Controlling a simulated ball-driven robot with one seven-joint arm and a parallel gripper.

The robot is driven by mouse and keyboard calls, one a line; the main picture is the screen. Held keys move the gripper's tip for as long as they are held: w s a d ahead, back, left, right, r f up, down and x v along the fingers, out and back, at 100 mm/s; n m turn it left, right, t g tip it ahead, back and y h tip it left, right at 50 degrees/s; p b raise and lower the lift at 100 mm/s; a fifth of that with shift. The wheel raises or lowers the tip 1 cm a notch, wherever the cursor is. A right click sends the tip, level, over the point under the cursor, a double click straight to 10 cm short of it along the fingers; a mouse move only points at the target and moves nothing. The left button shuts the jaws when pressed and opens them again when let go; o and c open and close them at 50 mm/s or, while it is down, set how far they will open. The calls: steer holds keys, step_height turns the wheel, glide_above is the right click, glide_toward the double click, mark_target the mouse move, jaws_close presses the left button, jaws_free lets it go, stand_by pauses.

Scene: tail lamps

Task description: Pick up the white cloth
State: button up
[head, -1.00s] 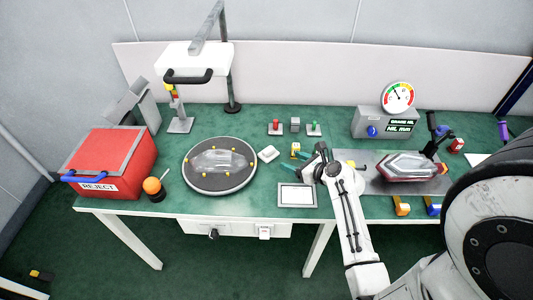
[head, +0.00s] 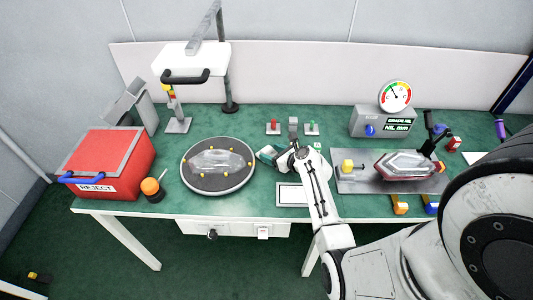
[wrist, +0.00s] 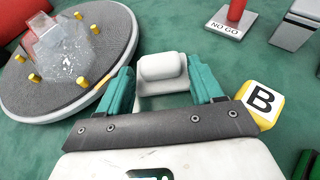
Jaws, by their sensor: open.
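The white cloth (wrist: 160,66) is a small, pale folded pad on the green bench top, right of the round turntable. In the wrist view it lies between the two teal fingers of my gripper (wrist: 163,84), with some clear space at the sides. The fingers are open and not closed on it. In the head view my gripper (head: 271,155) is over that spot, and the cloth is mostly hidden behind it.
The grey turntable (wrist: 25,95) with yellow pegs and a clear lamp cover is close on the left. A yellow block marked B (wrist: 262,103) sits close by the right finger. A red NO GO post (wrist: 236,12) and a grey block (wrist: 294,25) stand beyond.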

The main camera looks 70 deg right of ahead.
steer(key=c, duration=0.9)
steer(key=shift+r, duration=0.1)
